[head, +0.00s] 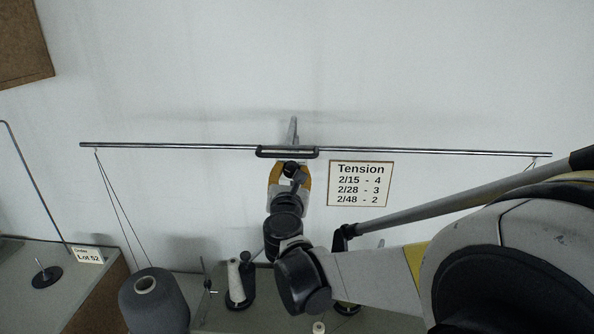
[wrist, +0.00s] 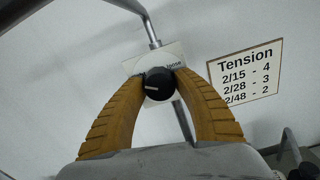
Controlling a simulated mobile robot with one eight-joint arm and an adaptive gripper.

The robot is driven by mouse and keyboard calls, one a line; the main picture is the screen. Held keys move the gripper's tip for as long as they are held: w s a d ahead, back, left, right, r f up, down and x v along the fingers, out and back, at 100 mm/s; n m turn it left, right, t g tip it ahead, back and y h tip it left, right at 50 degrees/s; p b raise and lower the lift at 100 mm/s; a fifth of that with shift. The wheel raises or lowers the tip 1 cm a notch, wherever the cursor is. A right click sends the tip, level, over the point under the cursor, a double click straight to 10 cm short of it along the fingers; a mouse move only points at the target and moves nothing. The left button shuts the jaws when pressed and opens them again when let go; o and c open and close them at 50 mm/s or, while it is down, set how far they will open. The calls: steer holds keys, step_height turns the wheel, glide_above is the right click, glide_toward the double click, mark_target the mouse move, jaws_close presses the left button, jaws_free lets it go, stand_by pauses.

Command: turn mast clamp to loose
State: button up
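The mast clamp is a black round knob (wrist: 158,84) with a white pointer line, in front of a pale label plate (wrist: 136,66) on the metal mast (wrist: 150,32). In the wrist view the pointer line points left. Part of a word that looks like "loose" shows at the plate's upper right; the rest is hidden by the knob and fingers. My gripper (wrist: 161,78) has its two yellow fingers on either side of the knob, seemingly touching it. In the head view my gripper (head: 290,170) is at the mast just below the crossbar, with the dark knob between its fingers.
A long thin crossbar (head: 200,146) spans the wall, with threads hanging at its ends. A tension card (head: 361,183) is right of the mast. Below stand a grey yarn cone (head: 155,303) and a white spool (head: 235,282). The wall above the bar is clear.

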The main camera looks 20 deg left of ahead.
steer(key=c, duration=0.6)
steer(key=shift+o, duration=0.2)
steer(key=shift+m, duration=0.3)
steer(key=m+b, duration=0.2)
steer(key=m, duration=0.2)
steer(key=shift+f+m+b, duration=0.1)
steer(key=shift+m+b, duration=0.2)
steer(key=shift+m, duration=0.1)
steer(key=m+b, duration=0.2)
steer(key=m, duration=0.4)
steer(key=m+b, duration=0.1)
steer(key=m, duration=0.5)
steer(key=shift+m, duration=0.3)
steer(key=m, duration=0.6)
steer(key=shift+r+b, duration=0.2)
steer(key=shift+b, duration=0.2)
steer(key=o, duration=1.2)
steer(key=shift+a, duration=0.1)
